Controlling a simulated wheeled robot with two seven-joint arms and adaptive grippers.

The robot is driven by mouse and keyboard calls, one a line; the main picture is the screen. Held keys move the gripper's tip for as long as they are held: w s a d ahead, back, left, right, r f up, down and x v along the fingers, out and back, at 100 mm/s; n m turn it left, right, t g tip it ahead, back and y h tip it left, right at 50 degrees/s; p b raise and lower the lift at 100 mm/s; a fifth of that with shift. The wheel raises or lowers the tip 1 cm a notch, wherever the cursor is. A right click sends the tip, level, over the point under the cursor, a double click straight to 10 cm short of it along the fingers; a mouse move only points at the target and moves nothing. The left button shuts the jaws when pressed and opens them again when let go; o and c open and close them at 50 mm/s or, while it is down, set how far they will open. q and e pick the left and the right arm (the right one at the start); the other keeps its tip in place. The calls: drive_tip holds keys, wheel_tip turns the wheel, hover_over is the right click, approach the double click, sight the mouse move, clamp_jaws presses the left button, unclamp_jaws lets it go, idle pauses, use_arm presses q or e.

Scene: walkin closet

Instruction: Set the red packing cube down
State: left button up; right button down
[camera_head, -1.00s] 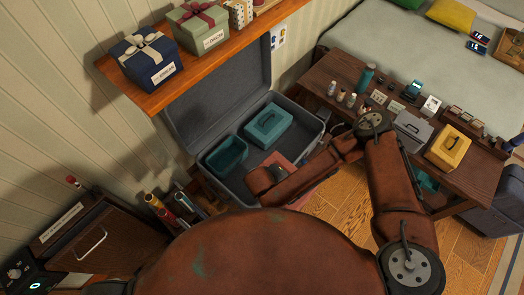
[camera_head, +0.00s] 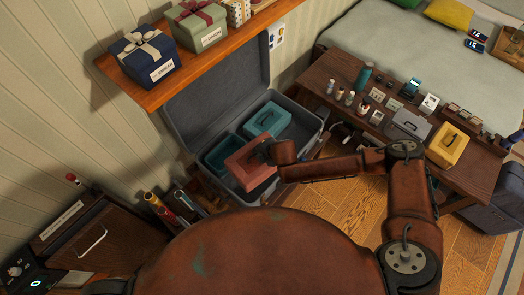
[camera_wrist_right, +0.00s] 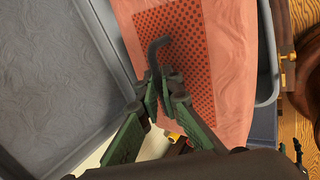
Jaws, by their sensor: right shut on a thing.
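The red packing cube (camera_head: 250,176) hangs under my right gripper (camera_head: 268,151) at the front of the open grey suitcase (camera_head: 287,107). It overlaps the suitcase's front rim in the head view; I cannot tell its exact height. In the right wrist view, my right gripper (camera_wrist_right: 163,88) is shut on the dark handle of the red packing cube (camera_wrist_right: 210,25), whose top has a dotted mesh panel. My left gripper is not in view.
A shelf (camera_head: 165,68) with gift boxes overhangs the back. A wooden bench (camera_head: 340,80) with small items and a yellow cube (camera_head: 447,146) stands at right.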

sight(267, 167)
drive_tip(key=shift+w+a+r+n+g+y, duration=0.2)
drive_tip(key=shift+w+a+n+g+y, duration=0.1)
drive_tip(key=shift+w+n, duration=0.35)
drive_tip(key=shift+f+n, duration=0.25)
drive_tip(key=shift+f, duration=0.05)
wheel_tip(267, 167, down, 6)
drive_tip(key=shift+s+a+r+b, duration=0.1)
drive_tip(key=shift+r+b, duration=0.1)
drive_tip(key=shift+b, duration=0.35)
wheel_tip(267, 167, down, 12)
drive_tip(key=b, duration=0.2)
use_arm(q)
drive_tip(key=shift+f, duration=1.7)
use_arm(e)
drive_tip(key=c, duration=2.1)
unclamp_jaws()
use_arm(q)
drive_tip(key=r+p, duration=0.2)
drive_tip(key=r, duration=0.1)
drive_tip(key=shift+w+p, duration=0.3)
use_arm(e)
drive_tip(key=v, duration=1.2)
